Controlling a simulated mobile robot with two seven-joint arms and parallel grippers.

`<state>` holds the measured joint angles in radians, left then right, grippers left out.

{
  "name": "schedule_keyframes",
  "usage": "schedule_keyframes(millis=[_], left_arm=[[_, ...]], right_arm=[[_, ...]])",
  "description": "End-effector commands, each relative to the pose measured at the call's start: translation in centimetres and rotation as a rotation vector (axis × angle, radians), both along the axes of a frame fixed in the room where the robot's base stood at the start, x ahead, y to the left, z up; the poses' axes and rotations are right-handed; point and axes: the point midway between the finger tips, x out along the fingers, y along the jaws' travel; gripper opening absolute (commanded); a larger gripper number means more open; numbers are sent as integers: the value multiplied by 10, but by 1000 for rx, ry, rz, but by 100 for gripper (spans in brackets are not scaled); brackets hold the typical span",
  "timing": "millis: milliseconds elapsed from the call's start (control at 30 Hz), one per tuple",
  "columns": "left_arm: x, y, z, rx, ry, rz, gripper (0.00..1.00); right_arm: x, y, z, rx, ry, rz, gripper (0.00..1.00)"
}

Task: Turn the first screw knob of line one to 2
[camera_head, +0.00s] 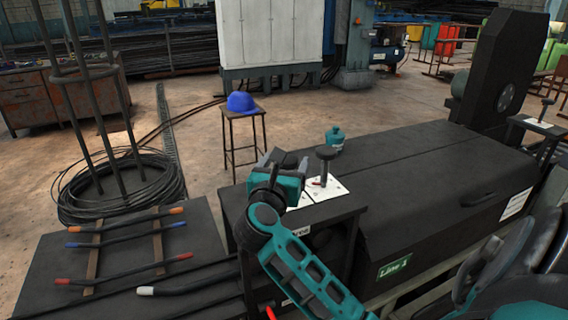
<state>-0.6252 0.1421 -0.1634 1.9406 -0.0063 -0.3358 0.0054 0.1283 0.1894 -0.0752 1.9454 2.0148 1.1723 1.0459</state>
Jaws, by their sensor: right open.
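A screw knob (325,160) with a dark round head on a short stem stands upright on a white dial plate (331,188). The plate lies on a small dark table (341,209) at the left end of the line 1 machine. A small red mark shows on the plate; its numbers are too small to read. My right gripper (284,160), on a teal and dark arm, is open just left of the knob, apart from it in the picture. The arm hides part of the table. My left gripper is not in view.
The machine's long dark cover (430,175) bears a green "Line 1" sign (394,268). A teal container (335,140) stands behind the knob. Another knob (545,108) is at the far right. Rods with coloured ends lie on a dark table (125,265) at left. A stool (243,135) holds a blue cap.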

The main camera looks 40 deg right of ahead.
Motion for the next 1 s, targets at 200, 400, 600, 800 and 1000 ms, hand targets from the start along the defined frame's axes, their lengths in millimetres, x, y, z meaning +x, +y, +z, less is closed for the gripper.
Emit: schedule_keyframes(millis=[200,400,600,800,1000], left_arm=[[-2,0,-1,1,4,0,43],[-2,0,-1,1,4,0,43],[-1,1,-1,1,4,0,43],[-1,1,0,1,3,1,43],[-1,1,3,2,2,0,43]], right_arm=[[0,0,0,0,0,0,64],[0,0,0,0,0,0,45],[0,0,0,0,0,0,26],[0,0,0,-1,1,11,24],[-2,-1,0,0,2,74,24]])
